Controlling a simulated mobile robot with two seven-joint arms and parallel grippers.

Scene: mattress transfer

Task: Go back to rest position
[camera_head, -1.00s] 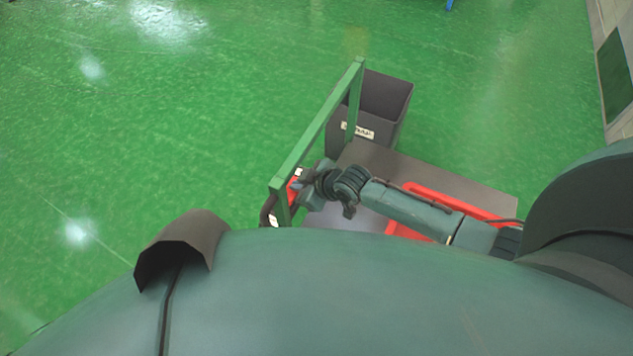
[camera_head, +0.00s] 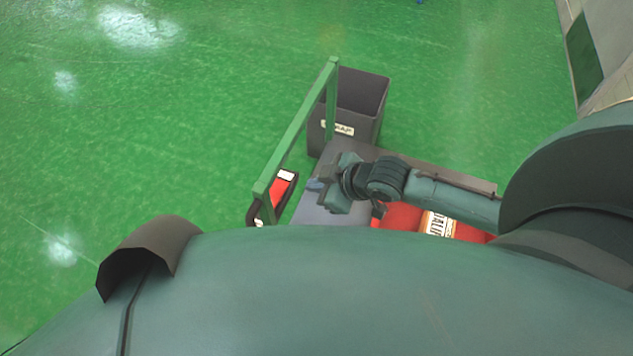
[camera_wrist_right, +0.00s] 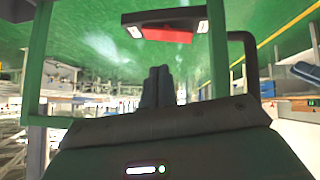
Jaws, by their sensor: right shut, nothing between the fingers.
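My right arm comes in from the right in the head view. Its gripper (camera_head: 318,190) is over the grey cart platform (camera_head: 312,212), to the right of the green handle frame (camera_head: 292,135) and apart from it. In the right wrist view the two dark fingers (camera_wrist_right: 158,84) are together with nothing between them. My left gripper is not in view; my own body hides the lower part of the head view.
A dark grey bin (camera_head: 345,120) with a white label stands at the cart's far end. A red item with a dark rim (camera_head: 280,190) is beside the handle frame. A red object with a white label (camera_head: 405,217) shows below my right forearm. Green floor left is clear.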

